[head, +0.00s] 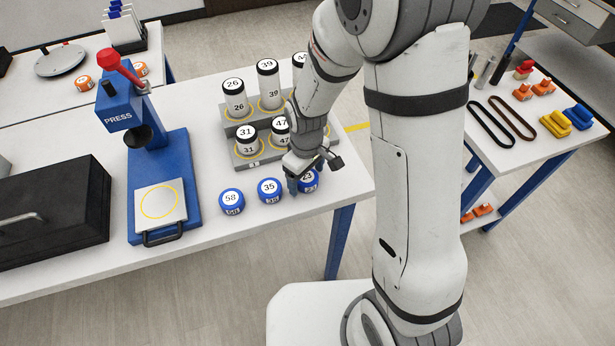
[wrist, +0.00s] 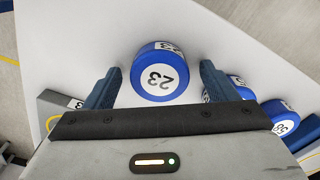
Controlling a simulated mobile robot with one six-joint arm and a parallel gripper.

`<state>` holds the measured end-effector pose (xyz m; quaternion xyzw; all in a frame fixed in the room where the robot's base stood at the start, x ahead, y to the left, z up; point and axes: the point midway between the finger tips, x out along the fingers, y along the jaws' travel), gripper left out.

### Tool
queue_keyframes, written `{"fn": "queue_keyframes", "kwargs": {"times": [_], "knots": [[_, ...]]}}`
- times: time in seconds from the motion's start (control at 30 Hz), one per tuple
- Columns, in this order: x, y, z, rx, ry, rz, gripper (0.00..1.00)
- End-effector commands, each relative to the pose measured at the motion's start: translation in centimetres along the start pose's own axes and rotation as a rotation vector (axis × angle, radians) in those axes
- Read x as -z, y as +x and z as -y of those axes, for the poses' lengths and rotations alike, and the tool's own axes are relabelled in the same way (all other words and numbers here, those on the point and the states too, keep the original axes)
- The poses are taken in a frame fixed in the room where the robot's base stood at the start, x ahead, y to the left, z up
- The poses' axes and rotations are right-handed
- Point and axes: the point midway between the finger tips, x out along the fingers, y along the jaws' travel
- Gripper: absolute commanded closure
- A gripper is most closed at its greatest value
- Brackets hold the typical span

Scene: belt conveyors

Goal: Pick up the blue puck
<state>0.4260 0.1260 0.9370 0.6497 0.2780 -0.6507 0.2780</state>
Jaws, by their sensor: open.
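Three blue pucks with white number labels stand in a row near the table's front edge. In the head view they are puck 58 (head: 232,202), puck 35 (head: 269,190) and puck 23 (head: 310,181). My gripper (head: 304,186) is over puck 23 and partly hides it. In the wrist view puck 23 (wrist: 160,72) lies just ahead of and between the two open fingers of my gripper (wrist: 160,88), with gaps on both sides. Puck 35 (wrist: 238,84) is partly behind the right finger, and puck 58 (wrist: 281,110) is beyond it.
A grey stepped rack (head: 247,156) with numbered cylinders stands behind the pucks. A blue press (head: 160,190) and a black case (head: 55,210) are to the left. A second table (head: 505,140) with belts and orange, yellow and blue parts is at right.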

Motion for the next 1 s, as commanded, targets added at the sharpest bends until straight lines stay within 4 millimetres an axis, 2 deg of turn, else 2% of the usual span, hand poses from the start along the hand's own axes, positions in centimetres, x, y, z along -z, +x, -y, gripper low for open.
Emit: {"fn": "queue_keyframes", "kwargs": {"times": [0.23, 0.8, 1.0], "knots": [[-0.01, 0.08, -0.04, 0.0, 0.001, -0.001, 0.22], [-0.02, 0.04, -0.09, 0.0, 0.003, -0.001, 0.69], [-0.02, 0.02, -0.11, -0.001, 0.003, -0.001, 0.7]]}}
